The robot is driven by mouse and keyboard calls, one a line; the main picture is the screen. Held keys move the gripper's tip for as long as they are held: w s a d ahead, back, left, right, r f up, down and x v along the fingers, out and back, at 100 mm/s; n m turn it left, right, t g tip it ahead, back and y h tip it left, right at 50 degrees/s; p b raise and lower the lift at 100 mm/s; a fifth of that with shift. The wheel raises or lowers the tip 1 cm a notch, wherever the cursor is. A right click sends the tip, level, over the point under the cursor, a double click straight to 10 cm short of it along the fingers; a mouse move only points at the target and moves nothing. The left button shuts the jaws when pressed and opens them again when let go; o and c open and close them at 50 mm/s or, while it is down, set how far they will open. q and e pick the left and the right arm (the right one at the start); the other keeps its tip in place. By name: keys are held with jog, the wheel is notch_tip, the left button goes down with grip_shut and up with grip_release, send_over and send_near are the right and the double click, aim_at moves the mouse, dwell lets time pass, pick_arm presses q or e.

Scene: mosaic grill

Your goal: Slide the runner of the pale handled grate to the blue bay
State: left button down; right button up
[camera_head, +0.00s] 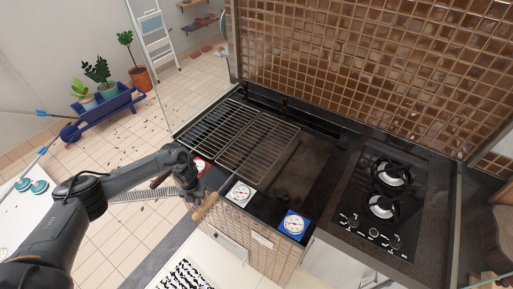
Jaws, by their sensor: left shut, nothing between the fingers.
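The pale wire grate (258,143) lies over the left and middle of the black grill counter. A wooden handle (205,207) sticks out past the counter's front edge, beside the white-backed dial. My left gripper (197,194) is shut and empty, close to this handle; I cannot tell whether they touch. The blue-backed dial (293,224) lies at the front right of the grill, with an open dark bay (305,170) behind it. The runner cannot be made out clearly. My right gripper is out of view.
A white-backed dial (240,193) and a red-backed dial (199,166), partly covered by my gripper, sit along the front edge. A gas hob (381,215) is at the right. A tiled wall (370,65) closes the back.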

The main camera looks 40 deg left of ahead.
pick_arm(q)
jog(key=shift+f, duration=0.35)
